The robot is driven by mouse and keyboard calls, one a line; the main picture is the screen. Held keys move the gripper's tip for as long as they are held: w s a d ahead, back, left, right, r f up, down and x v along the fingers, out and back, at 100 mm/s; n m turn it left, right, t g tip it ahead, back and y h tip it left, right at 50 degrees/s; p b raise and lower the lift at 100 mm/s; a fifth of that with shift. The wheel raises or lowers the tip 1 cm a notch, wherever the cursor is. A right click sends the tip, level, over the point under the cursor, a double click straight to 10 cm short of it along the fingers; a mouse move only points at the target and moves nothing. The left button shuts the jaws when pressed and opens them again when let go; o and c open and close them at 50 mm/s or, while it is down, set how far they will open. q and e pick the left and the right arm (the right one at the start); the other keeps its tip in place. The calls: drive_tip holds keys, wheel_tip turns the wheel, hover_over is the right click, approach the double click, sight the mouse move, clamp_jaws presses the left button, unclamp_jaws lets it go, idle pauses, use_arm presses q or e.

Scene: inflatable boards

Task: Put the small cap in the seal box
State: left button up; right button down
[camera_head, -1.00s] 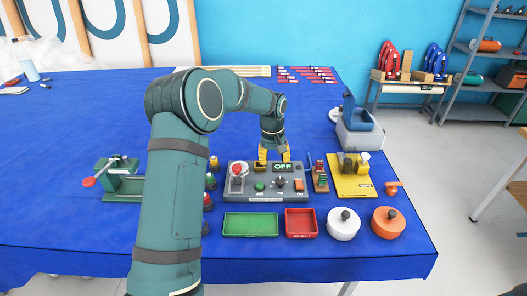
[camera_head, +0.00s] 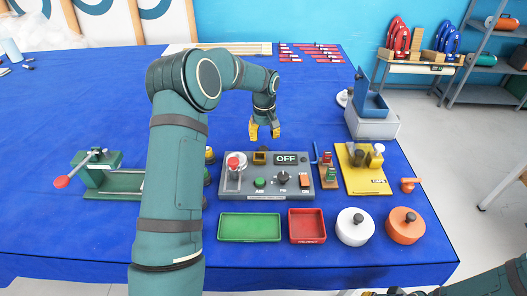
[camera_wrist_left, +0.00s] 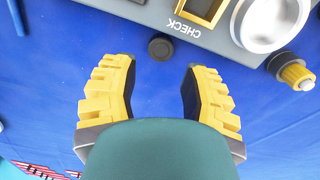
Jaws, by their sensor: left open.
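A small dark round cap (camera_wrist_left: 160,48) lies on the blue cloth by the edge of the grey panel in the left wrist view. My left gripper (camera_head: 264,132) is open and empty behind the panel; in the wrist view its yellow fingertips (camera_wrist_left: 160,72) stand either side of the cap's line, apart from it. Dark parts of my right gripper (camera_head: 398,292) show at the bottom edge.
The grey control panel (camera_head: 236,188) reads OFF. A yellow caps board (camera_head: 368,184), a green tray (camera_head: 249,228), a red tray (camera_head: 307,227), a white pot (camera_head: 354,231) and an orange pot (camera_head: 404,230) surround it. The cloth behind the panel is mostly clear.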

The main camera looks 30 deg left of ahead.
sight(264, 149)
use_arm(q)
drive_tip(key=shift+a+f+b, duration=0.15)
drive_tip(key=shift+f+b, duration=0.15)
drive_tip(key=shift+f, duration=3)
drive_tip(key=shift+c, duration=0.3)
drive_tip(key=c, duration=0.4)
drive_tip(key=shift+c, duration=0.3)
